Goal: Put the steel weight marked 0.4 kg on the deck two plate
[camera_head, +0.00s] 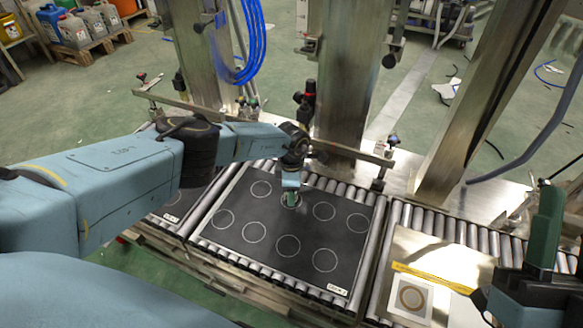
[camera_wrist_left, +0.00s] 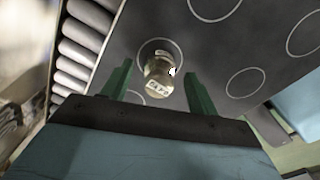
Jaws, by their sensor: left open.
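The dark deck plate (camera_head: 262,205) with white circles lies on rollers; its small corner label seems to read deck 2. In the left wrist view a metal weight (camera_wrist_left: 158,84) stands within one white circle of a dark plate (camera_wrist_left: 250,30). Its pale label is too blurred to read surely. My left gripper (camera_head: 290,198) is over the plate's upper middle. In the wrist view its green fingers (camera_wrist_left: 158,72) are open, one on each side of the weight. In the head view the gripper mostly hides the weight. My right gripper (camera_head: 553,235) is at the right edge, partly cut off.
Another dark plate (camera_head: 178,205) lies to the left, partly under my left arm. A pale metal plate (camera_head: 455,262) with a yellow strip and a ringed square (camera_head: 411,299) lies to the right. Steel posts (camera_head: 340,75) and a low rail stand behind the rollers. Several circles are empty.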

